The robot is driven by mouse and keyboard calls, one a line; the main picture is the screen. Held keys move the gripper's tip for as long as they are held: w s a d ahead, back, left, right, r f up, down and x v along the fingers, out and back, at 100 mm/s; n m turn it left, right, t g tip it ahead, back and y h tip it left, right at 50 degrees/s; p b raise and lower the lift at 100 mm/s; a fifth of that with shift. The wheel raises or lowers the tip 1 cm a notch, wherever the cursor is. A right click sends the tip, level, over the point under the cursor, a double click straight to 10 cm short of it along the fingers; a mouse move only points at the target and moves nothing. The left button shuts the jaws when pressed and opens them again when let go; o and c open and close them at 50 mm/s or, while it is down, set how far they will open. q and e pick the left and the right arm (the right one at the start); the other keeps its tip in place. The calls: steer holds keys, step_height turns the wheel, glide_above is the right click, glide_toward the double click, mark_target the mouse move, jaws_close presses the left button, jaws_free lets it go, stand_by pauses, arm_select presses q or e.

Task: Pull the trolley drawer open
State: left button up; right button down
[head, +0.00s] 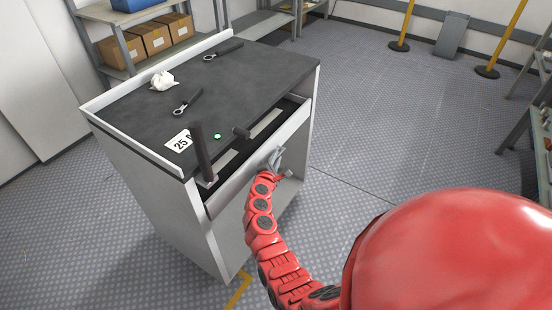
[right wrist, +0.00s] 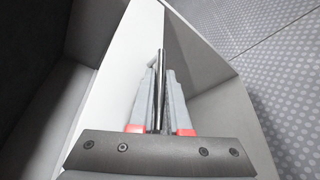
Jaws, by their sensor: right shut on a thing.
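The trolley (head: 258,80) has a dark grey top and white sides, and stands left of centre in the head view. Its drawer (head: 237,178) is partly open below the top, with a dark gap showing its inside. My right gripper (head: 274,163) is at the drawer front. In the right wrist view its fingers (right wrist: 159,85) are shut on the metal drawer handle (right wrist: 162,58), one finger on each side of the bar. The far end of the handle shows beyond the fingertips. My left gripper is not in view.
On the trolley top lie two dark-handled tools (head: 223,49) (head: 188,101), a crumpled white cloth (head: 162,80) and a label (head: 180,141). A dark upright post (head: 201,152) stands at the near corner. A shelf with cardboard boxes (head: 152,37) is behind.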

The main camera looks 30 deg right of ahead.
steer(key=shift+s, duration=0.1)
stand_by(0.6)
steer(key=s+d+p, duration=0.2)
steer(key=s+d, duration=0.3)
steer(key=s, duration=0.8)
steer(key=s+d+p, duration=0.3)
steer(key=s+d, duration=0.3)
steer(key=s, duration=0.8)
steer(key=c, duration=1.2)
jaws_free()
steer(key=shift+d, duration=0.1)
steer(key=shift+o, duration=0.2)
